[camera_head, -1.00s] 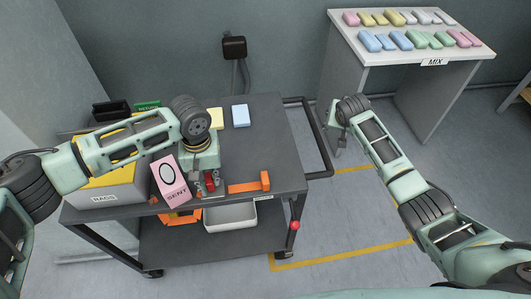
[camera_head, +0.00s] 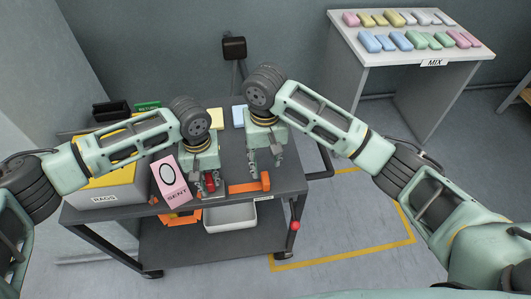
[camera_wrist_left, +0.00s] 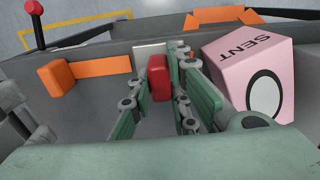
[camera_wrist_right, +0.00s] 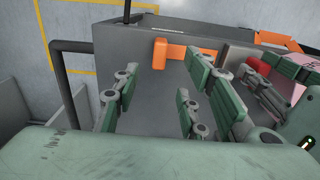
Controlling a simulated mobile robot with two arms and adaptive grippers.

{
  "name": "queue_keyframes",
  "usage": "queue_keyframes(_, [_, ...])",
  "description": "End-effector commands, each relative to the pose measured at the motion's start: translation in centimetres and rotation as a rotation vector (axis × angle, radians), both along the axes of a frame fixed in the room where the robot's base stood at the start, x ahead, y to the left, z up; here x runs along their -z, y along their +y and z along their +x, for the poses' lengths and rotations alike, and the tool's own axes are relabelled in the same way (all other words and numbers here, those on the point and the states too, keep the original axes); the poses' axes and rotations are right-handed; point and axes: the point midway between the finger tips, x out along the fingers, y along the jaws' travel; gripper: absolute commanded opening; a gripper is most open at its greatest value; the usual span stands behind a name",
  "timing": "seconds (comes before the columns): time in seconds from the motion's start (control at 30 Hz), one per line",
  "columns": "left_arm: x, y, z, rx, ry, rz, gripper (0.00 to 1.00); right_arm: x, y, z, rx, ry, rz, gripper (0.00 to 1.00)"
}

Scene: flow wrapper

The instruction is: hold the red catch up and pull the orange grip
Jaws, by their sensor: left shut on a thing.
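The red catch (camera_head: 210,181) is at the cart's front edge; it also shows in the left wrist view (camera_wrist_left: 158,78) between the fingers. My left gripper (camera_head: 208,184) is shut on the red catch. The orange grip (camera_head: 246,187) is a bar with a block at its right end, just right of the catch; it also shows in the left wrist view (camera_wrist_left: 90,70) and the right wrist view (camera_wrist_right: 180,52). My right gripper (camera_head: 265,168) is open and empty above the cart top, behind the orange grip and apart from it. Part of the catch is hidden by the left fingers.
A pink SENT box (camera_head: 170,182) stands close left of my left gripper. A RAGS box (camera_head: 105,195) is further left. A yellow block and a blue block (camera_head: 239,115) lie behind the grippers. A white bin (camera_head: 230,217) is on the shelf below.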

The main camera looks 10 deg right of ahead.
Motion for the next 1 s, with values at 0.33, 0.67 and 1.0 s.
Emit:
queue_keyframes(0.33, [-0.1, 0.1, 0.1, -0.001, -0.003, 0.000, 0.00, 6.7, -0.1, 0.0, 0.003, 0.002, -0.002, 0.39])
queue_keyframes(0.67, [-0.1, 0.1, 0.1, -0.001, -0.003, 0.000, 0.00, 10.1, 0.0, 0.0, 0.001, -0.001, 0.001, 0.39])
queue_keyframes(1.0, [-0.1, 0.1, 0.1, -0.001, -0.003, 0.000, 0.00, 10.3, 0.0, 0.1, 0.001, -0.002, 0.001, 0.37])
